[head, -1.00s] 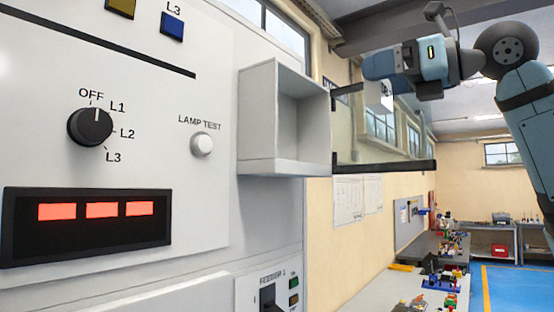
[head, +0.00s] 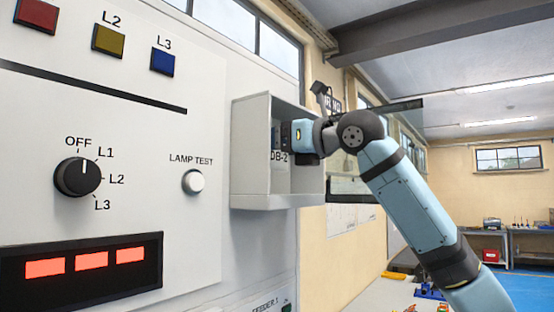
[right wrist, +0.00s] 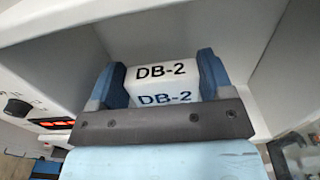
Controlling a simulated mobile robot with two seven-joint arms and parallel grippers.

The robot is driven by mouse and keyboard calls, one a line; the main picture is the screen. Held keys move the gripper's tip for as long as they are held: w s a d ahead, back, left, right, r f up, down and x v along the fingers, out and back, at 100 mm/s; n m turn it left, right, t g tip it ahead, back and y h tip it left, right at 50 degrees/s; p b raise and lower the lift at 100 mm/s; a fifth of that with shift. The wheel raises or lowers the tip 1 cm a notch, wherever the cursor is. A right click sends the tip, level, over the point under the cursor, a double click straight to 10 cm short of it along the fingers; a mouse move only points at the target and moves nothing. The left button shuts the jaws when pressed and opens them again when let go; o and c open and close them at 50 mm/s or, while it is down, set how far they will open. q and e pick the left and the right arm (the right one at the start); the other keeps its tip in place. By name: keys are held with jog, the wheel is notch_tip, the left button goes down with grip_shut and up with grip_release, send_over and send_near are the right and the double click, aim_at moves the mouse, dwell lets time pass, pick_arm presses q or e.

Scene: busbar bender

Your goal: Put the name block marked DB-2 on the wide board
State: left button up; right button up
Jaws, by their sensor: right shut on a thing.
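The white name block (right wrist: 163,72) is marked DB-2 on two faces in the right wrist view. Its DB-2 lettering also shows in the head view (head: 279,157), inside the open grey box on the wall. My right gripper (right wrist: 160,88) is shut on the block, with one blue finger on each side. In the head view my right gripper (head: 286,135) reaches into this box from the right. Whether the block touches the box's back or floor I cannot tell. I cannot pick out which thing is the wide board. My left gripper is not in view.
The grey box (head: 248,170) has side walls, a top and a floor close around the gripper. A glass door (head: 350,188) stands open at its right. A panel with a rotary knob (head: 77,178) and a lamp test button (head: 194,182) is at the left.

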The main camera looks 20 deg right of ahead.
aim_at(279, 166)
jog(key=shift+d+f, duration=0.25)
jog(key=shift+f, duration=0.15)
jog(key=shift+s+f, duration=0.1)
jog(key=shift+f, duration=0.1)
jog(key=shift+a+f+p, duration=0.2)
jog(key=shift+f+p, duration=0.2)
jog(key=shift+f, duration=0.7)
jog(key=shift+a+f+p, duration=0.1)
jog(key=shift+f+p, duration=0.1)
jog(key=shift+p, duration=0.1)
jog(key=shift+w+f, duration=0.2)
jog(key=shift+f, duration=0.15)
jog(key=o, duration=0.7)
jog(key=shift+o, duration=1.1)
